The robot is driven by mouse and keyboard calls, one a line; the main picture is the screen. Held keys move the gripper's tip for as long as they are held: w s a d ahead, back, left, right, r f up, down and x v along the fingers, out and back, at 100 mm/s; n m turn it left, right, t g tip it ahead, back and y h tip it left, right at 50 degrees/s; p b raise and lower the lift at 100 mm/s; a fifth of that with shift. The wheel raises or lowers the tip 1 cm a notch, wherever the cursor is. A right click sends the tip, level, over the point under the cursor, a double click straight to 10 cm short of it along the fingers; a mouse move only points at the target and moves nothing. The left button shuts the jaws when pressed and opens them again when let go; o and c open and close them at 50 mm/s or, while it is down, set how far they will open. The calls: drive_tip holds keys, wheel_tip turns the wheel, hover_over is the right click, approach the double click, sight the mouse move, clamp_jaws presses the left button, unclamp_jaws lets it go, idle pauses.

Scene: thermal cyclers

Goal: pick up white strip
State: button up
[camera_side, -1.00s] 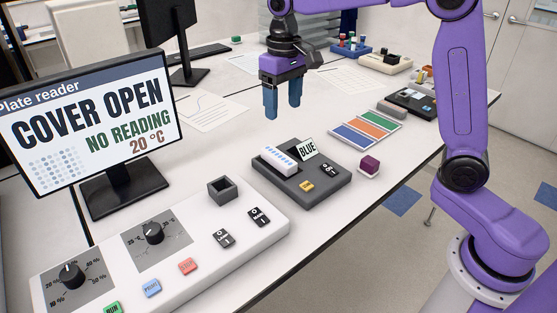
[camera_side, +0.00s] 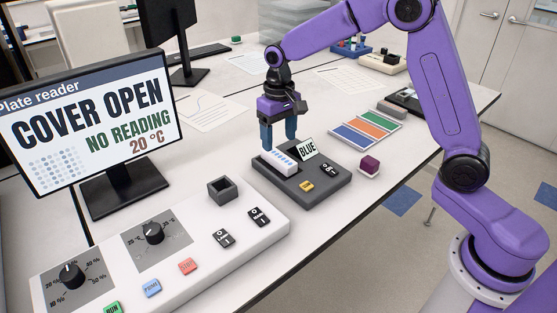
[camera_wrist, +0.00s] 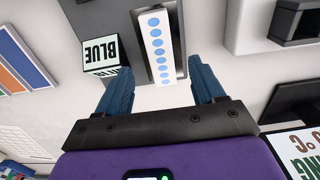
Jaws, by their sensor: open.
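The white strip (camera_side: 280,160) has a row of blue round spots and lies in the slot of a dark grey block (camera_side: 325,188), beside a sign reading BLUE (camera_side: 308,149). In the wrist view the strip (camera_wrist: 158,45) stands between the fingers' lines, with its near end close to the fingertips. My gripper (camera_side: 279,148) is open, fingers pointing down, at the strip's far end in the side view. In the wrist view my gripper (camera_wrist: 160,78) shows two blue fingers apart with nothing held between them. Whether a finger touches the strip or block cannot be told.
A white control panel (camera_side: 185,225) with knobs and an open grey square holder (camera_side: 222,190) lies in front. A monitor (camera_side: 90,125) reads COVER OPEN.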

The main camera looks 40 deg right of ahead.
sight(279, 155)
drive_tip(key=shift+f, duration=3.1)
drive_tip(key=c, duration=1.2)
drive_tip(key=shift+c, duration=0.2)
